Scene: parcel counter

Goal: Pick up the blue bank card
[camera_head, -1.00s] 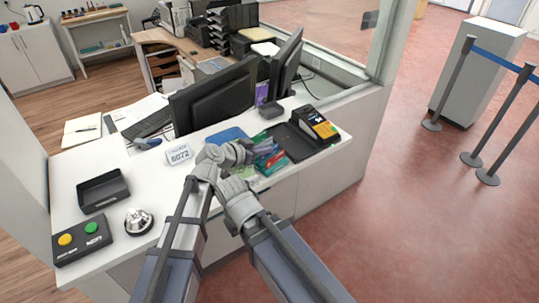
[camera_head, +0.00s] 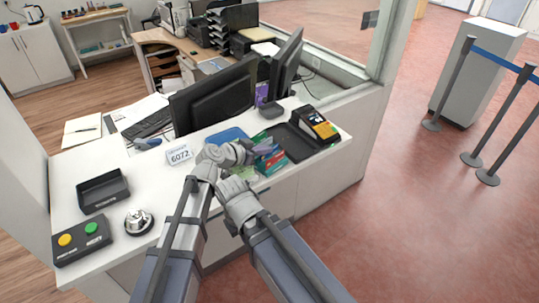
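I cannot make out a blue bank card. A flat blue item (camera_head: 226,135) lies on the white counter (camera_head: 180,210) just behind my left gripper, partly covered by it; it looks like a tray or mat. My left gripper (camera_head: 243,153) is over the counter's middle, beside a stack of coloured leaflets or packets (camera_head: 269,160). Its fingers are too small and overlapped to tell whether they are open. My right arm ends just in front of the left gripper, near the counter's front edge; its fingertips are not distinguishable.
A card terminal (camera_head: 316,124) stands by a black tray (camera_head: 287,142) on the right. A number sign "6072" (camera_head: 179,155), a bell (camera_head: 138,222), a black tray (camera_head: 102,191) and a button box (camera_head: 81,242) are on the left. Monitors (camera_head: 213,98) stand behind.

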